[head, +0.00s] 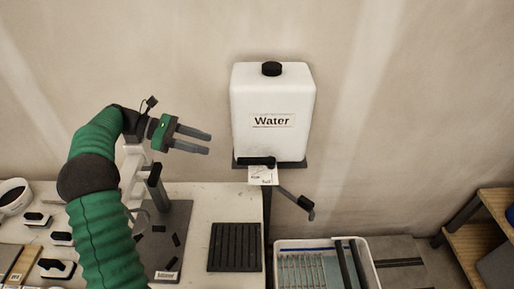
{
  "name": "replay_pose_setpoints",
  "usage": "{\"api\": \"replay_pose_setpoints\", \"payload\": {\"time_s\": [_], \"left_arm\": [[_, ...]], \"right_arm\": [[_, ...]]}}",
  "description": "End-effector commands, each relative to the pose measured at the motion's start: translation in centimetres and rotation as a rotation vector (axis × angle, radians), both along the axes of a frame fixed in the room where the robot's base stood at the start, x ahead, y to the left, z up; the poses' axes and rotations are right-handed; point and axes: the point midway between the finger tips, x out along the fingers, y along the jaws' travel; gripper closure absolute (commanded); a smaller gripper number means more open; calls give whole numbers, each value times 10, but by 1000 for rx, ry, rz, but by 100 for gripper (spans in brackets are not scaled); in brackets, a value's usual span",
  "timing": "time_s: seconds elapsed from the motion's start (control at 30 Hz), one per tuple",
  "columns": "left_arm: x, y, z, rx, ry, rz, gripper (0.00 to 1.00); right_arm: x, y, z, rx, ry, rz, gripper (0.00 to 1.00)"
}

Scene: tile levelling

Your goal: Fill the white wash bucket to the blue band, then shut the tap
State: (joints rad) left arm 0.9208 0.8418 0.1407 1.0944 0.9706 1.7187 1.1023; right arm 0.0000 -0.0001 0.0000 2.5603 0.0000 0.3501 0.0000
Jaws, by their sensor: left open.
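A white water tank (270,132) labelled "Water" with a black cap stands against the wall. A black tap part (256,162) sits at its lower front, above a small white tag (263,175). A dark lever-like arm (296,200) slants down to the right below the tank. The white wash bucket (372,273) is below it at the bottom edge, partly cut off. Pale blue shows inside, with slats and dark bars; I cannot make out the blue band or water level. My left gripper (209,143) is open and empty, left of the tank and apart from it. My right gripper is out of view.
The worktable (207,199) at left bears a black ribbed mat (235,247), a grey-based mixer stand (180,215), a round white container (13,196) and several black-handled tools. A wooden shelf (499,207) stands at the far right. The wall area right of the tank is clear.

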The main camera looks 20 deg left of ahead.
Motion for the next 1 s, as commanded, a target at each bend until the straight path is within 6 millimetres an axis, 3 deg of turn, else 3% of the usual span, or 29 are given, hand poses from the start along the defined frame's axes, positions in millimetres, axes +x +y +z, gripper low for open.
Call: {"api": "replay_pose_setpoints", "payload": {"time_s": [0.17,0.63,0.77,1.0], "left_arm": [[18,-23,-18,-8,7,-6,58],[63,-120,-61,-2,4,-6,58],[69,-133,-67,0,5,-5,58],[71,-132,-70,-4,4,-5,58]], "right_arm": [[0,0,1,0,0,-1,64],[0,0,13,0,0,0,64],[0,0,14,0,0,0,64],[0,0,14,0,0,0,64]]}}
